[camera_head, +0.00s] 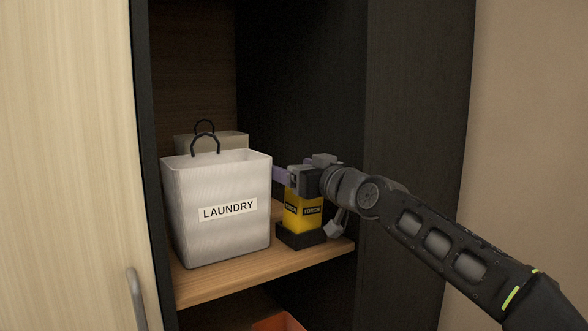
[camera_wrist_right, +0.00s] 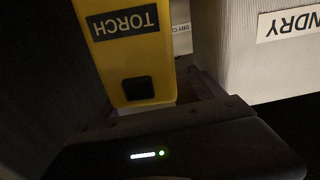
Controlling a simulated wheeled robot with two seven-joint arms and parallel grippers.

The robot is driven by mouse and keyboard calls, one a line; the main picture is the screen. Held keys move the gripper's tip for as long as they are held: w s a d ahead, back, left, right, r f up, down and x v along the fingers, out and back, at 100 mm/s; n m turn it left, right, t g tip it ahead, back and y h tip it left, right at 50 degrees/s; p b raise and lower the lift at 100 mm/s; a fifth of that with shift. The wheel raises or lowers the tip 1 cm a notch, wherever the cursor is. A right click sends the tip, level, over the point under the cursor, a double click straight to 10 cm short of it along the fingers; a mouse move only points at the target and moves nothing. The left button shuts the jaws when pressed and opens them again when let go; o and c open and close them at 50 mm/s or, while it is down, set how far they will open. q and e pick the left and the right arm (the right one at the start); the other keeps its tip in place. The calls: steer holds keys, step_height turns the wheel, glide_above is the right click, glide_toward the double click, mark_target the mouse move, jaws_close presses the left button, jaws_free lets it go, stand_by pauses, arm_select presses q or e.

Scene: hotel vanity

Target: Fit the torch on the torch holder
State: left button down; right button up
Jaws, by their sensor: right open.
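The torch (camera_head: 303,211) has a yellow body with black TORCH labels. It stands upright near the shelf's front edge; its yellow side also shows upside down in the right wrist view (camera_wrist_right: 128,62), with a black square on it. A dark block (camera_head: 300,237), which looks like the torch holder, is at the foot of the torch. How deep the torch sits in it I cannot tell. My right gripper (camera_head: 298,181) is open at the top of the torch and hides that end. Whether its fingers touch the torch is unclear. My left gripper is out of view.
A white LAUNDRY bag (camera_head: 215,235) stands close left of the torch on the wooden shelf (camera_head: 215,285), with another bag (camera_head: 235,142) behind it. The dark cabinet wall (camera_head: 415,150) is close on the right. A light door with a handle (camera_head: 136,295) is at left. An orange object (camera_head: 278,322) is below.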

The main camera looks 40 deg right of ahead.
steer(key=shift+f, duration=0.2)
steer(key=shift+s+d+f, duration=0.1)
steer(key=shift+s, duration=0.2)
steer(key=s+b, duration=0.2)
steer(key=s, duration=0.5)
steer(key=shift+r, duration=0.25)
steer(key=shift+s, duration=0.1)
